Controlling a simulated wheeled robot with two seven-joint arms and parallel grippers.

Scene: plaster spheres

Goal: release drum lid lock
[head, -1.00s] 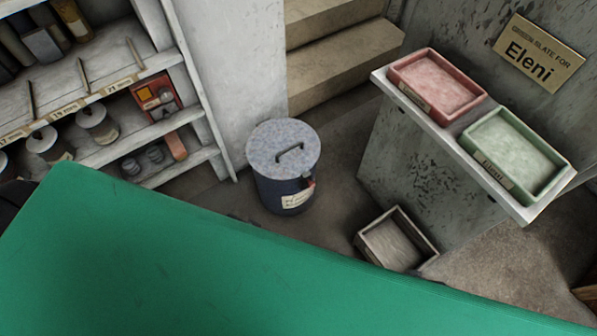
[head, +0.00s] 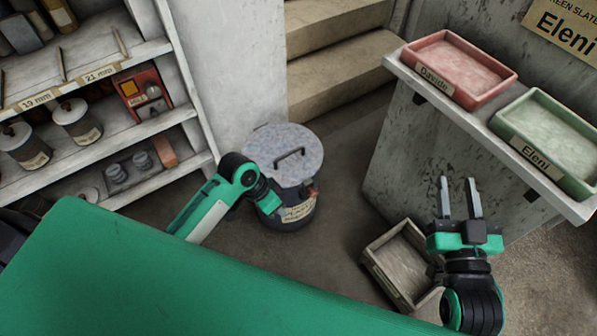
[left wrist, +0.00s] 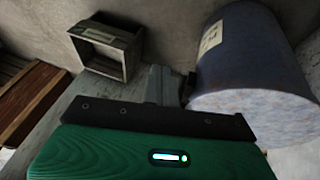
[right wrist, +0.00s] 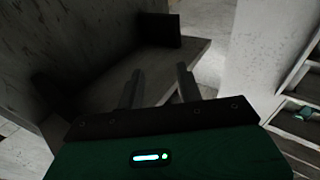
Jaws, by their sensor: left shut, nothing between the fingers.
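The drum (head: 285,218) is dark blue with a speckled grey lid (head: 270,148) and a bar handle on top. It stands upright on the floor. A small reddish latch (head: 313,191) sits on its right side near the rim, above a paper label. My left gripper (head: 268,200) is at the drum's left front; its fingertips are hidden in the head view. In the left wrist view its fingers (left wrist: 162,85) are together and empty, beside the drum (left wrist: 240,50). My right gripper (head: 460,185) is open and empty, right of the drum, before the grey cabinet.
A wooden crate (head: 372,270) is on the floor below my right gripper. Red (head: 440,88) and green (head: 512,140) trays stand on the cabinet (head: 400,160). A shelf (head: 180,120) with jars is at left, steps (head: 340,60) behind. Floor between drum and crate is clear.

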